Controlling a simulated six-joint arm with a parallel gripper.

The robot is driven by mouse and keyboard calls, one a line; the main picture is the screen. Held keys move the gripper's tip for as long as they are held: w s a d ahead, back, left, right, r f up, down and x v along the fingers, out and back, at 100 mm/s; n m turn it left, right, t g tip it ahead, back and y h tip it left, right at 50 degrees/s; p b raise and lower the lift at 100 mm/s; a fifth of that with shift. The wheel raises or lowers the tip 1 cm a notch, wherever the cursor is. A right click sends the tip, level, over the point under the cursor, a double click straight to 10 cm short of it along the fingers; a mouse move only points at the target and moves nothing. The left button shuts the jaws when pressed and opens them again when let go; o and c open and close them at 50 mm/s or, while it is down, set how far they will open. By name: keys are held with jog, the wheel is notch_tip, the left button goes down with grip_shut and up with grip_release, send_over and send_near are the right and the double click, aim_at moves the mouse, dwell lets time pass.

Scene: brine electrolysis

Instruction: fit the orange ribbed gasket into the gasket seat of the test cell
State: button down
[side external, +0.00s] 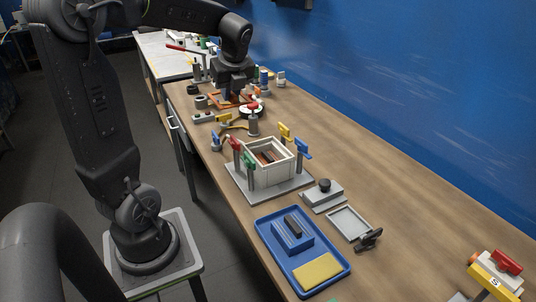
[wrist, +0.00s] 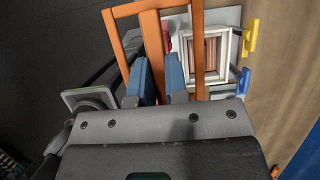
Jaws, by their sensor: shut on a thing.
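The orange gasket (wrist: 152,36) is an open rectangular frame with a middle bar. In the wrist view my gripper (wrist: 161,77) has its blue fingers closed on that bar. In the side view the gasket (side external: 216,103) shows under my gripper (side external: 234,97) toward the far end of the bench, partly hidden by the gripper. The test cell (side external: 283,172) is a white open box on a grey base plate, nearer the camera and apart from the gasket. Dark and reddish plates show inside it. In the wrist view the cell (wrist: 233,48) lies behind the gasket's right side.
Red, green, yellow and blue clamps, such as a blue one (side external: 303,148), stand around the cell. A blue tray (side external: 262,237) with a blue block and yellow pad is in front. A grey shallow tray (side external: 349,224) lies to its right. Several small parts crowd the far bench.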

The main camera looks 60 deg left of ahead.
jog(key=s+a, duration=0.1)
send_over(268, 154)
jog(key=d, duration=0.1)
jog(key=f, duration=1.2)
jog(key=shift+s+d, duration=0.15)
jog(key=shift+d, duration=0.05)
jog(key=shift+f, duration=2.05)
jog(key=shift+f, duration=0.15)
jog(key=c, duration=1.1)
grip_release()
